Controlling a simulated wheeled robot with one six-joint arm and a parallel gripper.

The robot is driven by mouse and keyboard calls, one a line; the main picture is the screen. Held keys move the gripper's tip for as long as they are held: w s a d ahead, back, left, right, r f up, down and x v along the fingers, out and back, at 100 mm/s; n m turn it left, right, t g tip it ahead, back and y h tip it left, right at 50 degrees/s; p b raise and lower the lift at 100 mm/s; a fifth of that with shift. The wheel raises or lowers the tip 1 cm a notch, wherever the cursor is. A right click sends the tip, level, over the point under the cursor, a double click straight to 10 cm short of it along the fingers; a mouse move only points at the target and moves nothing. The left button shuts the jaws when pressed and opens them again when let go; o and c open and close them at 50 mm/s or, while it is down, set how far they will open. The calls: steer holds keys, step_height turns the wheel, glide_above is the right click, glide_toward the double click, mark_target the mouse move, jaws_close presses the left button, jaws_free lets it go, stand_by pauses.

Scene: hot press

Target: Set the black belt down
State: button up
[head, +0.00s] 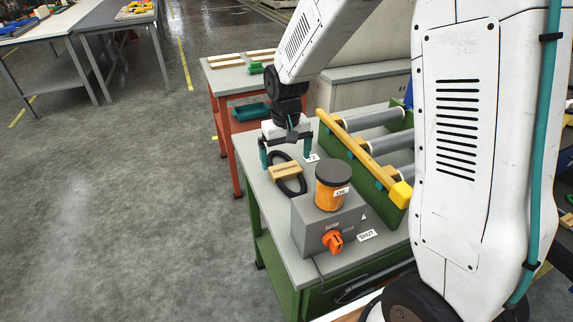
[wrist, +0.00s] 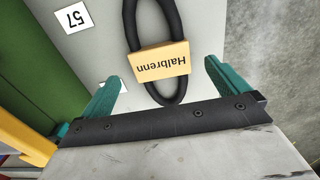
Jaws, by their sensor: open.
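The black belt (head: 301,186) is a closed oval loop with a tan paper band marked "Halbrenn" (head: 285,171). It appears to lie flat on the grey bench top (head: 254,180). The belt also shows in the wrist view (wrist: 130,22), running up from between the fingers, with its lower end close to the gripper's dark crossbar. My gripper (head: 287,160) has teal fingers spread wide and sits at the far end of the belt. In the wrist view my gripper (wrist: 163,75) has nothing clamped between its fingers. Whether a finger touches the bench is unclear.
A grey box with an orange knob (head: 333,240) and an orange "OIL" can (head: 332,193) stands in front of the belt. A roller conveyor with a yellow rail (head: 355,155) borders the right. Open floor lies left.

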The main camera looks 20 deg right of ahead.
mark_target(286, 169)
step_height(286, 169, up, 8)
steer(key=f, duration=0.1)
steer(key=s+d+r, duration=0.2)
steer(key=s+r, duration=0.8)
steer(key=s, duration=0.4)
steer(key=s+d+t, duration=0.1)
steer(key=s, duration=1.4)
steer(key=shift+r, duration=0.15)
steer(key=shift+d, duration=0.1)
